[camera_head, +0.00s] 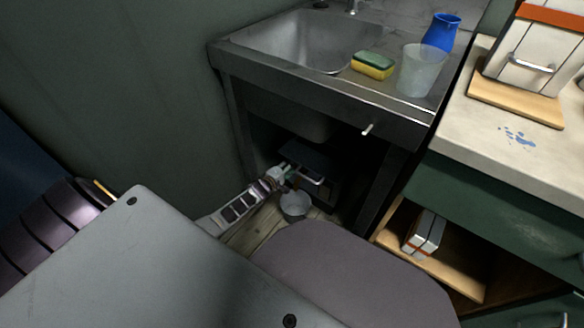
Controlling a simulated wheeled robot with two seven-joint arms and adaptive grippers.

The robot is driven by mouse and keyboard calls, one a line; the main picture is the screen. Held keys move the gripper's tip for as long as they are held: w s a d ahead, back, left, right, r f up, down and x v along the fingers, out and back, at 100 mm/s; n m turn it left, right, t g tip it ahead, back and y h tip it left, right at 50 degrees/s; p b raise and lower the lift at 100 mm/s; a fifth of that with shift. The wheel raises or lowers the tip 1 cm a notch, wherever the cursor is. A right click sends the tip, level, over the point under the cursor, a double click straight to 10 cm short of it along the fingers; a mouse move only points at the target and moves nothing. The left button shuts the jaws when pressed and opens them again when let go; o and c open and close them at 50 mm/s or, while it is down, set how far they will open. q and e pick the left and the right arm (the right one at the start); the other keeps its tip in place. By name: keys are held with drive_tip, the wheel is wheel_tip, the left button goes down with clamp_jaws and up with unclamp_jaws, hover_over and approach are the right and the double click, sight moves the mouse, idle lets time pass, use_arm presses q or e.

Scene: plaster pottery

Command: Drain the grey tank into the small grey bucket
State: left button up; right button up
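The small grey bucket (295,208) stands on the wooden floor, in the shade at the front of the space under the sink. A dark box-like thing (306,156), which looks like the grey tank, sits in the cabinet just behind and above the bucket. Its front is in deep shadow. My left arm reaches in from the lower left. My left gripper (279,177) is at the front of the tank, just above and left of the bucket. The fingers are small and dim, so I cannot tell whether they hold anything. My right gripper is not in view.
A metal sink (310,40) stands above, with a sponge (373,65), a clear cup (421,70) and a blue jug (441,32) on its edge. Sink legs flank the opening. At right are a counter and an open shelf holding a white box (424,234).

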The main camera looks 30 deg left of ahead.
use_arm(q)
drive_tip(key=shift+w+f+b, duration=0.1)
drive_tip(key=shift+w+b, duration=0.2)
drive_tip(key=shift+w, duration=0.4)
drive_tip(key=shift+c, duration=0.3)
clamp_jaws()
